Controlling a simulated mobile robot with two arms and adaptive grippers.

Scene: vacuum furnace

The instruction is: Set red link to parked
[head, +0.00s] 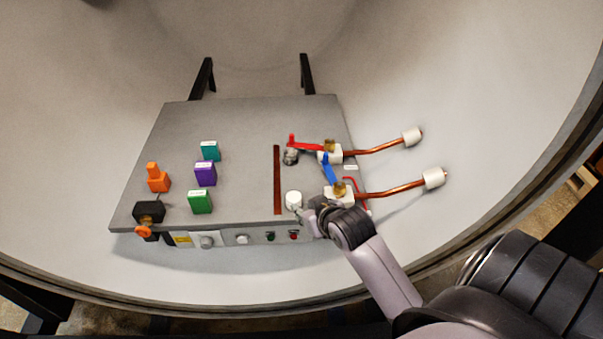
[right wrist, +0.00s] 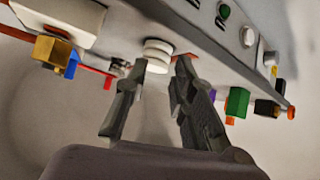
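The red link (head: 308,146) is a flat red bar on the grey platform. Its right end is at a brass block on the upper copper terminal, and its left end, with an upright red tab, is beside a small metallic post (head: 290,157). The blue link (head: 329,170) slants up from the lower brass block (head: 340,188). My right gripper (head: 305,211) is at the platform's front right, beside a white round post (head: 293,199). In the right wrist view its fingers (right wrist: 162,66) are apart, with the white ribbed post (right wrist: 157,55) between or just beyond the tips; contact is unclear. My left gripper is out of view.
Teal (head: 209,150), purple (head: 205,173) and green (head: 200,201) blocks stand on the platform's left, near an orange piece (head: 158,179). A brown strip (head: 277,180) lies mid-platform. Copper rods with white ends (head: 433,178) stick out right. Curved furnace walls surround everything.

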